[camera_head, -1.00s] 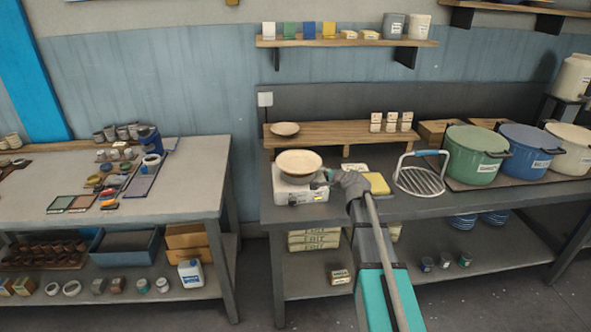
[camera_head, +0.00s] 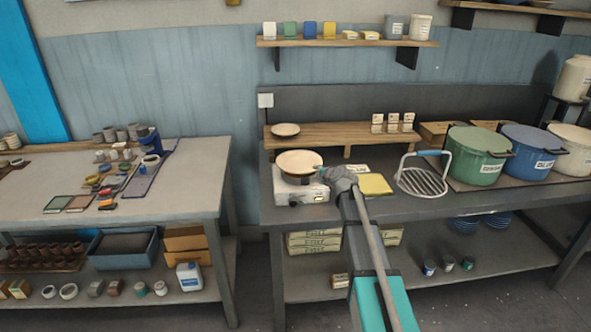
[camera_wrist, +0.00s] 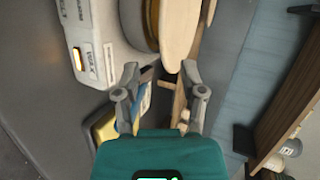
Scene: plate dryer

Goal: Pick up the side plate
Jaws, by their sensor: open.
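I cannot tell by looks alone which one is the side plate. My gripper (camera_head: 326,172) is at the right rim of the plate on the device. In the wrist view my gripper (camera_wrist: 160,68) has its fingers spread, with the plate (camera_wrist: 180,30) seen edge-on just beyond the fingertips, apart from them as far as I can tell. Nothing is held.
A yellow block (camera_head: 375,184) lies right of my gripper. The wooden shelf (camera_head: 340,134) runs close behind the device and carries small labelled blocks.

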